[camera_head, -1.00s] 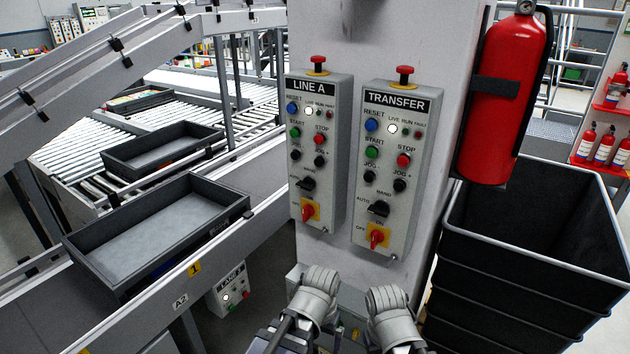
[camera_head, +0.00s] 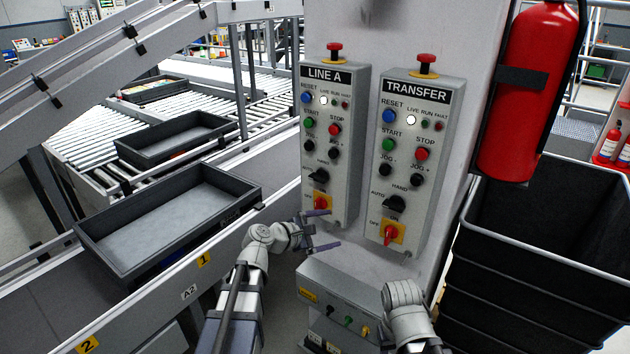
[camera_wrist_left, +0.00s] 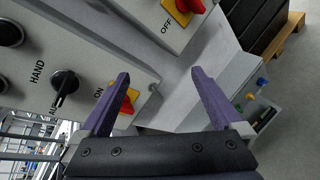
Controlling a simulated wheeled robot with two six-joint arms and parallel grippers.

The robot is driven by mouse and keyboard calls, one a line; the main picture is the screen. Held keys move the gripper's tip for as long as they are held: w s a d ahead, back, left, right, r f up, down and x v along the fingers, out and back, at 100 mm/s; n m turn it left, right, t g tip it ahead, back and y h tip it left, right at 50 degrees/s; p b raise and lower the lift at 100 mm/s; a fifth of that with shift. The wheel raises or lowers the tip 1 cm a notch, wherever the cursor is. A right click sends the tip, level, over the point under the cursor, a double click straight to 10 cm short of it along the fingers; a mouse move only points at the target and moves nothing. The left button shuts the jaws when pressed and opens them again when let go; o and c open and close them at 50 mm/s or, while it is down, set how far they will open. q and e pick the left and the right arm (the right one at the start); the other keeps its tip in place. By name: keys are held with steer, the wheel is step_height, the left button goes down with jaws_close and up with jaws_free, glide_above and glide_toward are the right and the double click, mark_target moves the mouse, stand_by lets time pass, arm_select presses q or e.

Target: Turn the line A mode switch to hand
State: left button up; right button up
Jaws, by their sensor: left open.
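The LINE A control box (camera_head: 344,190) is on the pillar in the head view. Its mode switch (camera_head: 321,176) is a black knob low on the box, above a red and yellow on/off switch (camera_head: 322,203). In the left wrist view the black mode switch (camera_wrist_left: 65,84) sits beside the HAND label, its handle toward the partly cut-off AU lettering. My left gripper (camera_head: 334,228) is open and empty, below and in front of the box's lower end. Its spread fingers (camera_wrist_left: 160,95) show in the left wrist view, apart from the knob. My right gripper is out of view.
The similar TRANSFER box (camera_head: 412,220) hangs close on the right, with its own knob (camera_head: 394,203). A small grey box (camera_head: 345,290) juts out below. A red extinguisher (camera_head: 520,110) and black bin (camera_head: 535,270) are at right. A conveyor with trays (camera_head: 175,215) fills the left.

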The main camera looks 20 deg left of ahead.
mark_target(316, 179)
arm_select(q)
steer(key=w+a+r+n+t+y, duration=0.2)
steer(key=w+a+r+n+t, duration=0.2)
steer(key=a+r+n+t, duration=0.5)
steer(key=shift+w+d+f+n+g, duration=0.2)
steer(key=shift+w+d+n+g, duration=0.3)
steer(key=shift+w, duration=0.8)
steer(key=shift+w+d+f+n+g, duration=0.25)
steer(key=shift+w+n+g, duration=0.3)
steer(key=shift+w, duration=0.75)
steer(key=shift+w+d+f+n+g, duration=0.2)
steer(key=shift+w+d+n+g, duration=0.35)
steer(key=shift+w, duration=0.75)
steer(key=shift+a, duration=0.15)
steer(key=c, duration=1.3)
